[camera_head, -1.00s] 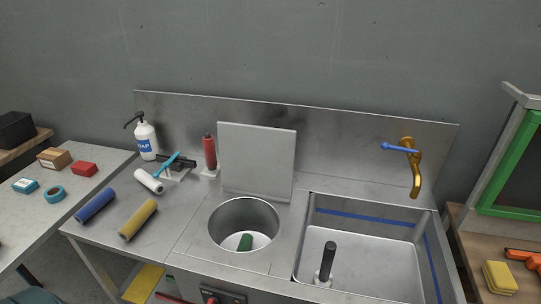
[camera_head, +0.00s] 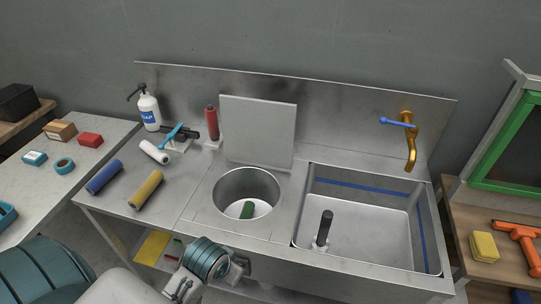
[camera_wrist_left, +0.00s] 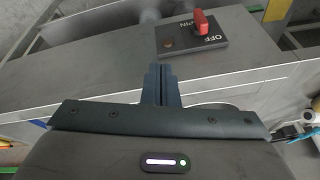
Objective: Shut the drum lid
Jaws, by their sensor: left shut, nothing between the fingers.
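The drum (camera_head: 228,186) is a round steel well in the counter, with a green object (camera_head: 247,210) inside. Its square grey lid (camera_head: 258,132) stands upright, open, behind the well. My left gripper (camera_head: 238,270) is in front of the counter's front edge, below and in front of the drum. In the left wrist view its fingers (camera_wrist_left: 165,84) are shut with nothing between them. They point toward the counter front, where a dark switch panel (camera_wrist_left: 193,40) marked OFF and SPIN carries a red switch (camera_wrist_left: 200,22). My right gripper is not in view.
A sink (camera_head: 375,235) with a black-handled object (camera_head: 326,228) is right of the drum, under a gold faucet (camera_head: 410,155). Blue (camera_head: 104,177) and yellow rollers (camera_head: 147,190), a white roller (camera_head: 154,152), a soap bottle (camera_head: 149,110) and a red cylinder (camera_head: 212,123) stand or lie left. Space above the drum is clear.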

